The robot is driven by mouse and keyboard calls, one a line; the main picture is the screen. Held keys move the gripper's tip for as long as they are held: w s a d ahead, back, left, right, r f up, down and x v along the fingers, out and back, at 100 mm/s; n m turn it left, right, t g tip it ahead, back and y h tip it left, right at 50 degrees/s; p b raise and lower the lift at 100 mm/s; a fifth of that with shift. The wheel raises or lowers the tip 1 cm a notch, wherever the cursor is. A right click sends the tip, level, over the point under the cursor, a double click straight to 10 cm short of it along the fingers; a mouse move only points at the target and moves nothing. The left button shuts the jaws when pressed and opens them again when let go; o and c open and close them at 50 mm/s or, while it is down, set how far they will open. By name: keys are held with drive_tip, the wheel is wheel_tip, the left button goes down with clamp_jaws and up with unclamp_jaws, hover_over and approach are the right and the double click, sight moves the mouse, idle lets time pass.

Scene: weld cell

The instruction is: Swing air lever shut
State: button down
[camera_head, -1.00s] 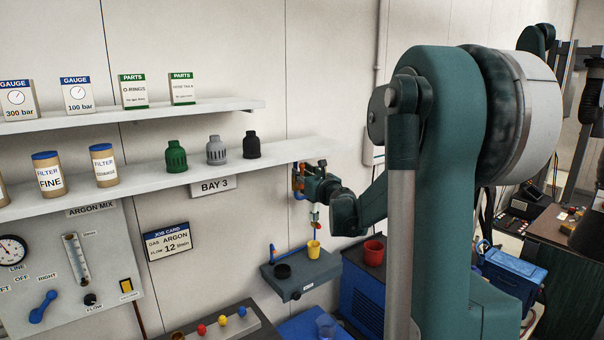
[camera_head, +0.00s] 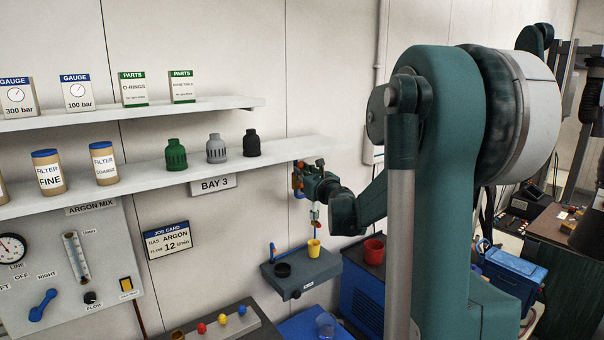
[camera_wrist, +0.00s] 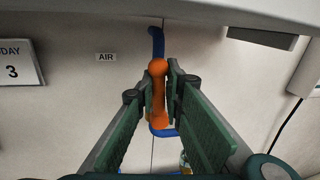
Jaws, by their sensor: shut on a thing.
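The air lever (camera_wrist: 158,95) is an orange handle on the wall, beside an "AIR" label (camera_wrist: 106,57), with blue pipe (camera_wrist: 157,42) above and below it. In the wrist view it stands nearly upright between the green fingers of my gripper (camera_wrist: 158,92), which is shut on it. In the head view my gripper (camera_head: 308,184) is at the wall under the right end of the lower shelf. The orange lever (camera_head: 297,180) shows only in part there, at the gripper's left side.
The lower shelf (camera_head: 290,151) runs just above my gripper. A red cup (camera_head: 373,251) stands on a blue cabinet (camera_head: 362,295) to the right.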

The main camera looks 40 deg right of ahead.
drive_tip(key=shift+a+n, duration=0.2)
drive_tip(key=shift+n, duration=0.2)
drive_tip(key=c, duration=2.5)
unclamp_jaws()
drive_tip(key=shift+o, duration=0.2)
drive_tip(key=shift+s, duration=0.1)
drive_tip(key=s+a, duration=0.2)
drive_tip(key=s, duration=0.9)
drive_tip(key=shift+s+f, duration=0.15)
drive_tip(key=shift+s, duration=0.15)
drive_tip(key=shift+a, duration=0.1)
